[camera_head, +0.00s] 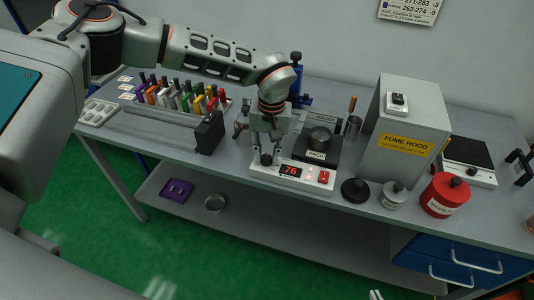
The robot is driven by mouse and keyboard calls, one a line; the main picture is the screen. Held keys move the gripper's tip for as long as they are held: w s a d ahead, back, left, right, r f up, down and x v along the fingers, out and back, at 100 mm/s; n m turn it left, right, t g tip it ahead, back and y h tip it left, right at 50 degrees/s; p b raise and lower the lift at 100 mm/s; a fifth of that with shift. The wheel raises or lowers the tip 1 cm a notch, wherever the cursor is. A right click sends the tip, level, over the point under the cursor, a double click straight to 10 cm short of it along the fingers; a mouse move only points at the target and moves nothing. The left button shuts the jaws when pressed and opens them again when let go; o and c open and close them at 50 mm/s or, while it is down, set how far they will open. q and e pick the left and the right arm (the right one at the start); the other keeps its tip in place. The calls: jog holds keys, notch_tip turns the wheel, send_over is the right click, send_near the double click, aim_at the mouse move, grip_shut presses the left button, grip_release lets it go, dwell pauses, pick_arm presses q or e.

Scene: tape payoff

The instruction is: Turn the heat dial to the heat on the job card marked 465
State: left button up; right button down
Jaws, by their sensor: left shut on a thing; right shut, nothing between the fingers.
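A white hotplate (322,188) stands on the bench with a black top. Its red display (290,170) seems to read 76, and a red switch (323,177) is to the right. My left gripper (267,158) points down at the hotplate's front left and is shut on a small dark knob, apparently the heat dial, mostly hidden by the fingers. Only the tips of my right gripper (376,295) show at the bottom edge, shut and empty. I cannot make out a job card marked 465.
A grey fume hood (405,130) stands right of the hotplate. In front are a black weight-like object (355,190), a grey jar (394,195) and a red can (444,195). A rack of coloured tools (180,95) is left. A wall chart (409,10) hangs behind.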

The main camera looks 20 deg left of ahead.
aim_at(270, 158)
pick_arm(q)
jog(key=shift+m, duration=0.5)
jog(key=o, duration=1.1)
jog(key=shift+r, duration=0.1)
notch_tip(270, 158, up, 12)
jog(key=shift+d, duration=0.4)
